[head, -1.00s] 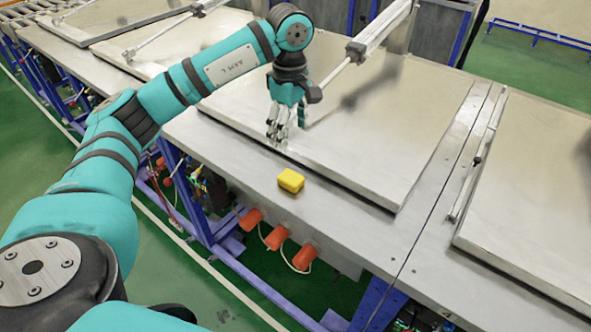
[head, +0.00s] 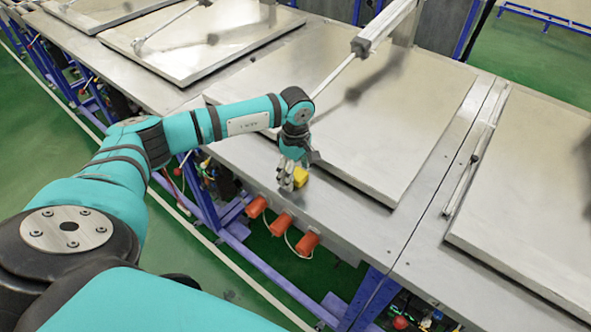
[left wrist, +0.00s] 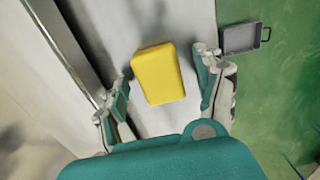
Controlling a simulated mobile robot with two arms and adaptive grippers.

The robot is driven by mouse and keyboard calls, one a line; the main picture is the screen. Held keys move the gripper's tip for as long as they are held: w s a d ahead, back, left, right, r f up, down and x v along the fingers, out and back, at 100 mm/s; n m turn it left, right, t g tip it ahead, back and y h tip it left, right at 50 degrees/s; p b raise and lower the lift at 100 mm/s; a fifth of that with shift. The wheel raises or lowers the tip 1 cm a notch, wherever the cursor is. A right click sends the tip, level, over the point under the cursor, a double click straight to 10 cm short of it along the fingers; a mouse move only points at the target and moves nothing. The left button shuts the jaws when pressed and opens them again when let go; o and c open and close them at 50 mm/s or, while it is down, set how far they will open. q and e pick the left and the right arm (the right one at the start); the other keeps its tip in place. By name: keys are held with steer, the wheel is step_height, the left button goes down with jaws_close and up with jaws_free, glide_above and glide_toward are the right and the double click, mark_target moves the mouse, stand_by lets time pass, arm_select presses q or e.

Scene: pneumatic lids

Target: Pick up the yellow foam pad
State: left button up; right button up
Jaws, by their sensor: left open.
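The yellow foam pad (head: 301,177) lies on the steel bench's front strip, partly hidden behind my left gripper in the head view. My left gripper (head: 287,183) points down at the pad. In the left wrist view the whole pad (left wrist: 158,74) shows between the spread fingers of my left gripper (left wrist: 163,88), with a gap on both sides. The fingers are open and hold nothing. My right gripper is out of view.
A raised metal lid (head: 345,120) lies just behind the pad, with a pneumatic rod (head: 335,75) above it. Orange plugs (head: 281,224) stick out below the bench's front edge. A small grey tray (left wrist: 245,38) shows over the green floor in the left wrist view.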

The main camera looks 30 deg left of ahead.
arm_select(q)
steer(key=shift+f, duration=0.3)
steer(key=c, duration=1)
steer(key=shift+c, duration=0.2)
steer(key=shift+r, duration=0.1)
steer(key=shift+r+b, duration=0.4)
steer(key=shift+b, duration=0.1)
step_height(320, 180, up, 2)
steer(key=shift+r+b, duration=0.1)
steer(key=shift+b, duration=0.8)
steer(key=s+d+r+b, duration=0.2)
steer(key=s+d+b, duration=0.3)
steer(key=s, duration=0.9)
steer(key=d, duration=0.3)
